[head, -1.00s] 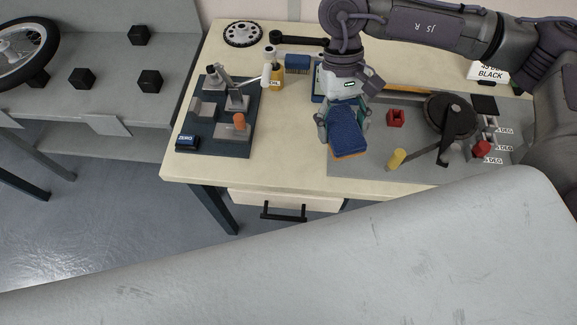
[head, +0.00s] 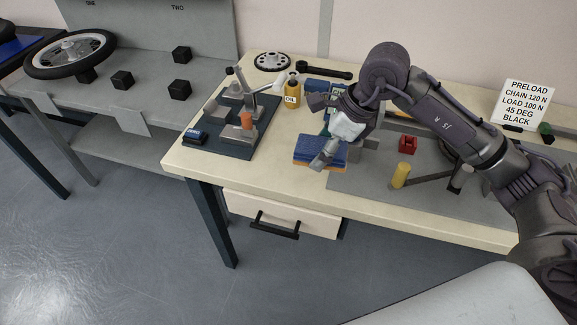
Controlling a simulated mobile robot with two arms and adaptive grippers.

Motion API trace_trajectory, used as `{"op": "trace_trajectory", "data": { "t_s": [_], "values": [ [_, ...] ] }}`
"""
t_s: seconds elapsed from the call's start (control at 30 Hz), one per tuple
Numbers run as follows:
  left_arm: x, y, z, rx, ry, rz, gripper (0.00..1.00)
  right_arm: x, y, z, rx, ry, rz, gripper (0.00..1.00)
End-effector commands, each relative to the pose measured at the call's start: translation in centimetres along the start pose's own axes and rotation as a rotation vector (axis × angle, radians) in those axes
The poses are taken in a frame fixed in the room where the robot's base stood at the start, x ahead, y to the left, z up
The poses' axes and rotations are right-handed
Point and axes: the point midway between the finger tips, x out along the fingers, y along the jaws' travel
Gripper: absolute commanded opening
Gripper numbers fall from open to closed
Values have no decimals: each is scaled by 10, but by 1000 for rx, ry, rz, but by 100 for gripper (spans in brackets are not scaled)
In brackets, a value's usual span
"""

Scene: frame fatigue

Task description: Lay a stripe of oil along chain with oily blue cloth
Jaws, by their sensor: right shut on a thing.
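My right gripper (head: 325,158) is shut on the blue cloth (head: 307,149), a thick block-like pad with an orange lower edge. It holds the cloth near the left edge of the grey mat (head: 365,186) on the workbench. I cannot tell whether the cloth touches the surface. The gripper and wrist cover part of the cloth and what lies behind it. I cannot make out the chain; my right arm hides part of the bench. A yellow bottle labelled OIL (head: 291,98) stands behind and left of the cloth. My left gripper is not in view.
A dark fixture board (head: 225,143) stands left of the cloth. A yellow cylinder (head: 401,175) and a red block (head: 407,144) stand to its right. A chainring (head: 272,61) lies at the back. A sign (head: 524,104) stands at right. The front bench strip (head: 270,178) is clear.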

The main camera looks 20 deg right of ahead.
Motion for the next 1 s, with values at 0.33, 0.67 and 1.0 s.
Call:
{"op": "trace_trajectory", "data": {
  "t_s": [0.33,0.67,1.0],
  "values": [
    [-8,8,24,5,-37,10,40,42,-35,24,67,0,-21,40],
    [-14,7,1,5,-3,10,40,94,-76,51,63,-1,-23,40],
    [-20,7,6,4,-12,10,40,123,-79,43,64,3,-20,40]
  ]
}}
